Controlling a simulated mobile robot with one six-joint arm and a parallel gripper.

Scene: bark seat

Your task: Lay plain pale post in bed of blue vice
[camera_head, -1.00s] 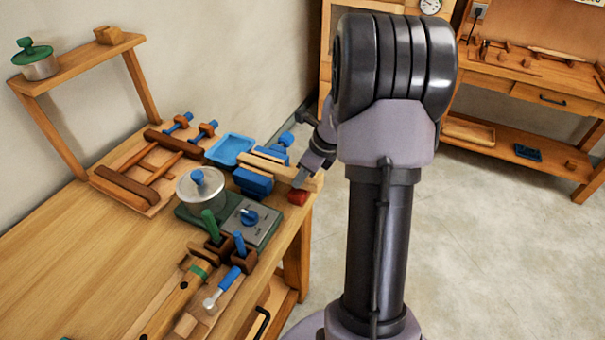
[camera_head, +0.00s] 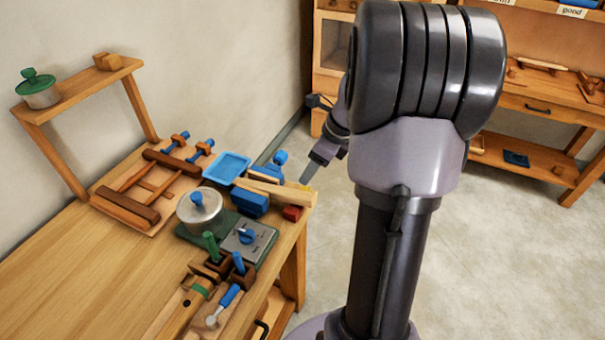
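The blue vice (camera_head: 249,205) stands near the far right corner of the workbench, with its blue handle (camera_head: 280,157) at the back. A pale wooden post (camera_head: 278,191) lies lengthwise across the vice, between its blue parts, its right end reaching toward the bench edge. A second pale strip (camera_head: 262,177) shows just behind it; I cannot tell whether it is separate.
A red block (camera_head: 292,213) sits under the post's right end. A blue tray (camera_head: 227,167), a lidded pot (camera_head: 199,205), a grey control box (camera_head: 248,237) and a wooden clamp frame (camera_head: 140,192) crowd nearby. The bench's left front is clear.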

